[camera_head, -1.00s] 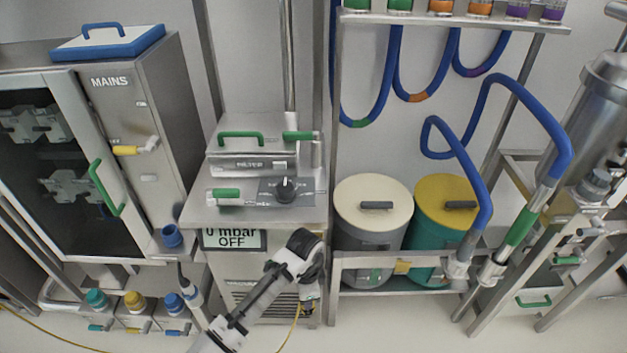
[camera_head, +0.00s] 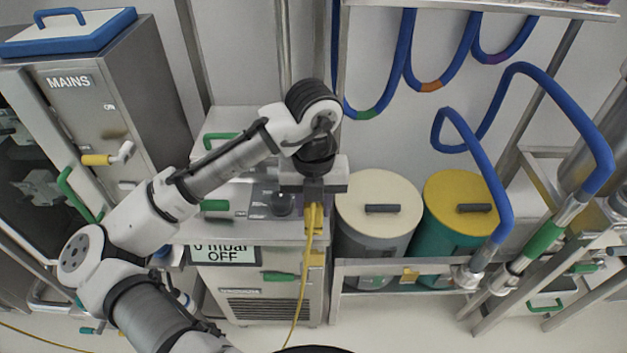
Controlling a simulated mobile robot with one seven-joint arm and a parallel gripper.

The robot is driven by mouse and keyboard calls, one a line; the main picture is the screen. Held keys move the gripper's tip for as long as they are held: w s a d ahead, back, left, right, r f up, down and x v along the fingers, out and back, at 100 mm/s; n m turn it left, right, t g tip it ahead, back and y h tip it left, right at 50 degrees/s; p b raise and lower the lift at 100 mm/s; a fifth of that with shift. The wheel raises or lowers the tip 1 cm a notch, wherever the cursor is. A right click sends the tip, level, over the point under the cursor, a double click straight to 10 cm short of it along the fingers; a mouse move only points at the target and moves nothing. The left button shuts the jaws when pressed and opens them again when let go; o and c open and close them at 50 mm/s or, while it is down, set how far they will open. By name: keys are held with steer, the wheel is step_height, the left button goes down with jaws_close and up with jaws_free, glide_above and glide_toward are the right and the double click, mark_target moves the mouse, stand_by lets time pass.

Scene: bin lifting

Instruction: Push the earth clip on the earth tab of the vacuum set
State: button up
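The vacuum set (camera_head: 215,283) is the steel cabinet with the "0 mbar OFF" display (camera_head: 223,254), left of centre in the head view. My gripper (camera_head: 313,205) points down in front of its right front edge. It appears shut on the yellow earth clip (camera_head: 314,217), with the clip hanging below the fingers. A yellow cable (camera_head: 301,290) runs from the clip down to the bottom of the picture. I cannot make out the earth tab; the clip and gripper cover that part of the cabinet edge. Whether the clip touches the cabinet is unclear.
A cream-lidded drum (camera_head: 378,200) and a yellow-lidded drum (camera_head: 460,197) stand in a rack (camera_head: 400,265) close to the right of my gripper. Blue hoses (camera_head: 480,165) hang further right. The MAINS cabinet (camera_head: 110,100) stands at left. My arm covers part of the vacuum set.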

steer(key=shift+w, duration=0.25)
steer(key=shift+f, duration=0.2)
steer(key=shift+s+f+b, duration=0.2)
steer(key=shift+f+b, duration=0.25)
steer(key=shift+f, duration=0.15)
step_height(320, 180, down, 4)
steer(key=b, duration=0.2)
steer(key=shift+b, duration=0.35)
steer(key=shift+w+r+p, duration=0.2)
steer(key=shift+r+p, duration=0.1)
steer(key=shift+r, duration=0.1)
steer(key=shift+f, duration=0.15)
steer(key=shift+f+b, duration=1.25)
steer(key=shift+f, duration=0.2)
steer(key=shift+f, duration=0.15)
